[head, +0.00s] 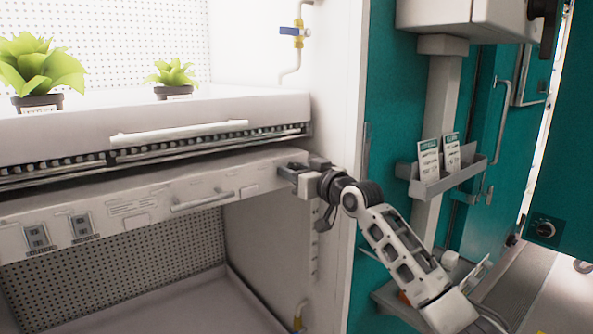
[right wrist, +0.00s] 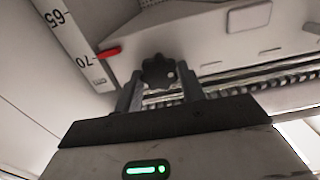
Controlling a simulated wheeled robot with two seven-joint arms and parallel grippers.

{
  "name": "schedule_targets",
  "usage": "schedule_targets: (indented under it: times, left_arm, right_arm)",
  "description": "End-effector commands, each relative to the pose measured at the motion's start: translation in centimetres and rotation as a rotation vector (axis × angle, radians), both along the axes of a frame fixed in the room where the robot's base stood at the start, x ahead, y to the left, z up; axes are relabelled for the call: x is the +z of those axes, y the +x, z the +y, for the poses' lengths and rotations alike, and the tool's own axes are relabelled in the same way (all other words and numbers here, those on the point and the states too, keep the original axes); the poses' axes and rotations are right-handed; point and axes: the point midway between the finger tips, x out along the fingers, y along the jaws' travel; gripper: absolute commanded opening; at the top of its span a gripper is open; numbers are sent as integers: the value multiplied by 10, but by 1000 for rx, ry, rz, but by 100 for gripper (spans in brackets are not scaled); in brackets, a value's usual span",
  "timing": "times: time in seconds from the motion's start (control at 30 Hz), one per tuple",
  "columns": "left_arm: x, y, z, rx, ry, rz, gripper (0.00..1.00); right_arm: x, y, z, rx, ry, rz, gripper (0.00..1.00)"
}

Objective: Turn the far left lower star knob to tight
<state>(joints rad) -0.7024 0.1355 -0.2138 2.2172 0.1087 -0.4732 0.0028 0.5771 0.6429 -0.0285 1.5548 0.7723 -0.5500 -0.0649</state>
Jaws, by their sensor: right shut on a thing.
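A dark star knob (right wrist: 157,70) shows in the right wrist view, on the underside of a pale panel. My right gripper (right wrist: 160,84) has one finger on each side of the knob and is shut on it. In the head view, my right gripper (head: 288,171) is at the right end of the lower pale panel (head: 130,208), beside the chamber's side wall. It hides the knob there. The knob's marking for tight cannot be read. My left gripper is not in view.
A red pointer (right wrist: 108,53) lies by a numbered scale (right wrist: 65,38) close to the knob. Above the panel is a white shelf (head: 60,125) with two potted plants (head: 175,80). A grey card holder (head: 440,180) hangs on the teal cabinet at right. The compartment below is empty.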

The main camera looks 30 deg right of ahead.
Motion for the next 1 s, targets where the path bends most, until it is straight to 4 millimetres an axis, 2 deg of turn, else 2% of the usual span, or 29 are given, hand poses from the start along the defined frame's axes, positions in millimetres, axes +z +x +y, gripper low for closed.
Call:
schedule_targets:
  times: [0.27,1.0]
  left_arm:
    - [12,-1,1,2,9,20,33]
    - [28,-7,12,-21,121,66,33]
  right_arm:
    - [3,0,-1,0,173,17,17]
    - [1,0,-3,-1,872,71,17]
